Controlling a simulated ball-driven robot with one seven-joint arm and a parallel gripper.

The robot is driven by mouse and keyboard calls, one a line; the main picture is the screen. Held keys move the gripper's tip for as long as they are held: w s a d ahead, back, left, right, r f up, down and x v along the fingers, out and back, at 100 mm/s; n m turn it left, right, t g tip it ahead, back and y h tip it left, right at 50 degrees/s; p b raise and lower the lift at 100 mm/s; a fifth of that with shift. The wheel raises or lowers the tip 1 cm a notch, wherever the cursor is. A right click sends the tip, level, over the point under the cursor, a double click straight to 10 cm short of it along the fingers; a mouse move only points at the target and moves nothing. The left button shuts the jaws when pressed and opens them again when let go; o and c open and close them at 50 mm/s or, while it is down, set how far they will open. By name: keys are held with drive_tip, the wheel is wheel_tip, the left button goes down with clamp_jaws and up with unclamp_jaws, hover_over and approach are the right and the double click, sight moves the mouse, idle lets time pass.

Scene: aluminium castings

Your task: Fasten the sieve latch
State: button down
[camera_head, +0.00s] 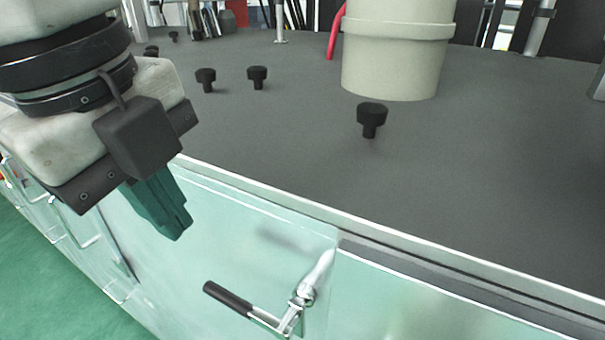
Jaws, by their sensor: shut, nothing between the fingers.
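A metal latch (301,295) with a black-gripped lever handle (228,297) is on the pale green front panel (240,240), just below the edge of the dark grey top. Its lever points to the left, and a bright metal piece rises from its pivot to the upper right. I cannot tell whether the latch is engaged. My gripper (176,236) is at the left, its dark green fingers shut with nothing between them. It points down in front of the panel, above and to the left of the handle, apart from it.
The dark grey top (270,130) carries several black knobs, one of them (371,118) near the front. A cream cylinder (396,50) stands at the back. A light metal edge (400,243) borders the top. Wire handles (80,240) stick out at the left, above the green floor (35,290).

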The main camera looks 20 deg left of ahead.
drive_tip(key=b, duration=0.7)
approach(225, 294)
drive_tip(key=f, duration=0.5)
drive_tip(key=shift+w+d+f, duration=0.1)
drive_tip(key=shift+w, duration=0.25)
drive_tip(key=shift+w+f+b, duration=0.2)
drive_tip(key=shift+f+b, duration=0.55)
drive_tip(key=shift+f, duration=0.05)
drive_tip(key=shift+w, duration=0.1)
